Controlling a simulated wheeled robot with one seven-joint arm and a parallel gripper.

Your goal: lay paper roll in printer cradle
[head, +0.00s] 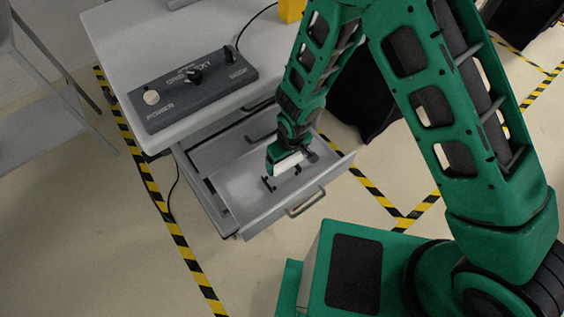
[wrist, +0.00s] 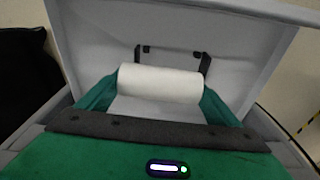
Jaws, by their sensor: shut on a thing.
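The white paper roll (head: 289,163) is held inside the open drawer area, and it fills the space between the green fingers in the wrist view (wrist: 160,83). My gripper (head: 286,159) is shut on the roll, with one finger at each end of it. The printer cradle (head: 267,185) shows as small black brackets on the drawer floor, close to the roll. In the wrist view the cradle (wrist: 205,63) has two dark uprights and a thin bar just beyond the roll. I cannot tell whether the roll touches the cradle. Part of the cradle is hidden behind the roll and gripper.
The grey drawer (head: 237,205) is pulled out of the cart, with low walls and a front handle (head: 305,202). The cart top (head: 120,45) overhangs its rear and carries a dark control box (head: 190,90). A black bag-like object (head: 365,110) stands beyond the drawer.

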